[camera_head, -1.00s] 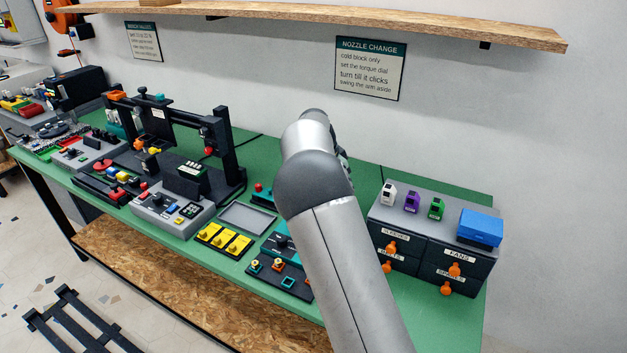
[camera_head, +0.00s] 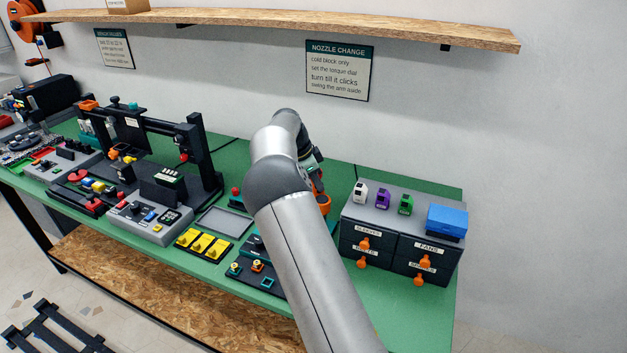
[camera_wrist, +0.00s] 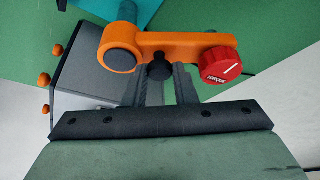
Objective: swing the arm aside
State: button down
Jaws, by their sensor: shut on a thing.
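In the wrist view, an orange swing arm (camera_wrist: 165,43) reaches from a round pivot end (camera_wrist: 117,57) to a red dial marked TORQUE (camera_wrist: 220,66). A black knob (camera_wrist: 158,69) hangs at its middle. My gripper (camera_wrist: 162,74) is shut on this knob, one finger on each side. A teal block (camera_wrist: 122,10) shows behind the pivot. In the head view, part of the orange arm (camera_head: 323,199) shows beside my wrist, left of the drawer unit. My own arm hides the fingers and most of the fixture there.
A drawer unit (camera_head: 384,249) with orange knobs stands close to the right, carrying small coloured blocks and a blue box (camera_head: 447,219). Yellow pieces (camera_head: 203,244) and a grey tray (camera_head: 224,221) lie left. A printer frame (camera_head: 205,160) stands farther left. A shelf (camera_head: 300,22) runs above.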

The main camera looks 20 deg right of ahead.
jog(key=c, duration=1.2)
grip_release()
jog(key=v, duration=1.7)
jog(key=shift+a+r, duration=0.1)
jog(key=shift+r, duration=0.05)
